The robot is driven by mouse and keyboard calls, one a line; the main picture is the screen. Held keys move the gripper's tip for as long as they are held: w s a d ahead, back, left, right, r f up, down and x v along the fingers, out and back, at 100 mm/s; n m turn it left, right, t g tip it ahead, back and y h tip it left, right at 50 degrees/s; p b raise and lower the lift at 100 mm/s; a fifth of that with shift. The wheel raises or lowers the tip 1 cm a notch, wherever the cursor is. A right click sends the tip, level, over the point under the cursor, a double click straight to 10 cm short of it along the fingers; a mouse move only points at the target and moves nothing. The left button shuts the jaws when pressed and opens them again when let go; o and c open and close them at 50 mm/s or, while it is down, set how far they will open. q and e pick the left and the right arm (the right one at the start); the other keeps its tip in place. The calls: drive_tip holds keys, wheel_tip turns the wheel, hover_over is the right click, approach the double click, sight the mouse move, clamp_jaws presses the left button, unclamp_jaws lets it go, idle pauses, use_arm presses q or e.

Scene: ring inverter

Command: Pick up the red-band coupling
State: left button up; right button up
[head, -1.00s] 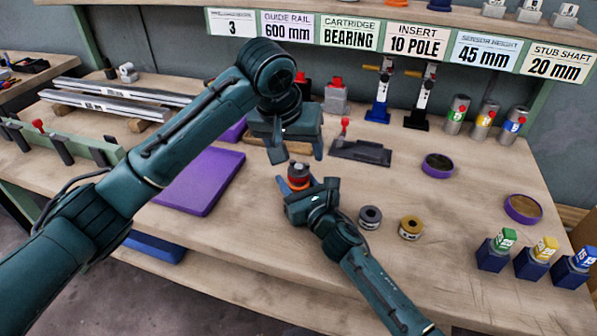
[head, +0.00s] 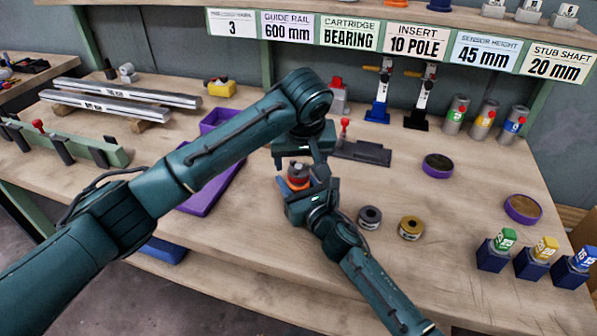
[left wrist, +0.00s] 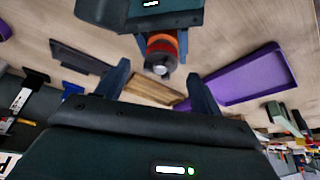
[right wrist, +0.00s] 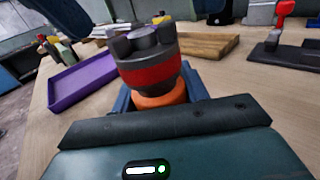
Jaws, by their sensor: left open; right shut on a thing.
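The red-band coupling (right wrist: 146,66) is a dark grey, toothed cylinder with a red band and an orange lower part. My right gripper (right wrist: 158,97) is shut on it at the orange part and holds it upright. In the head view the coupling (head: 298,171) shows between my two grippers, partly hidden. My left gripper (head: 300,163) is open, just above it. In the left wrist view, the coupling (left wrist: 161,52) lies ahead, between the open fingertips and my right gripper, with a silvery round end facing the camera. The left fingers do not visibly press on it.
A purple tray (head: 205,195) lies to the left and a dark plate (head: 365,153) behind right. A grey ring (head: 370,216) and a brass ring (head: 411,227) stand right of my right gripper. Free tabletop lies in front.

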sight(299, 167)
use_arm(q)
drive_tip(key=x, duration=0.3)
drive_tip(key=shift+w+a+f, duration=0.1)
drive_tip(key=shift+w+f, duration=0.05)
drive_tip(key=shift+f, duration=0.05)
drive_tip(key=c, duration=1.2)
